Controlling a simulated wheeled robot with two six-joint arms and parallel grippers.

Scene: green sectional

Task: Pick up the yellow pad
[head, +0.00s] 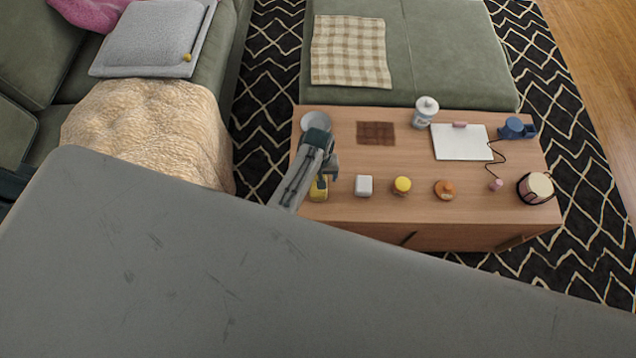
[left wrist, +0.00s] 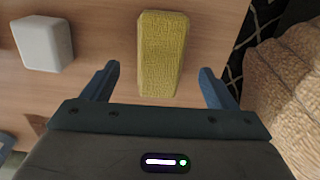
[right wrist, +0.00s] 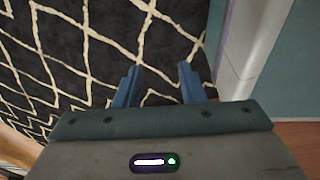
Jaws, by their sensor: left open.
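The yellow pad (head: 319,190) lies near the front left corner of the wooden table, partly hidden by my left arm in the head view. In the left wrist view the yellow pad (left wrist: 162,45) is a textured block, lying lengthwise ahead of the gap between the fingers. My left gripper (left wrist: 159,72) is open and empty, over the table, with a finger toward either side of the pad's near end. My right gripper (right wrist: 159,72) is empty, its fingers apart, above the patterned rug and away from the table.
A white block (head: 363,186) sits just right of the pad; it also shows in the left wrist view (left wrist: 42,42). A yellow round item (head: 402,185) and an orange item (head: 445,190) stand farther right. A white bowl (head: 315,122) is behind my left gripper.

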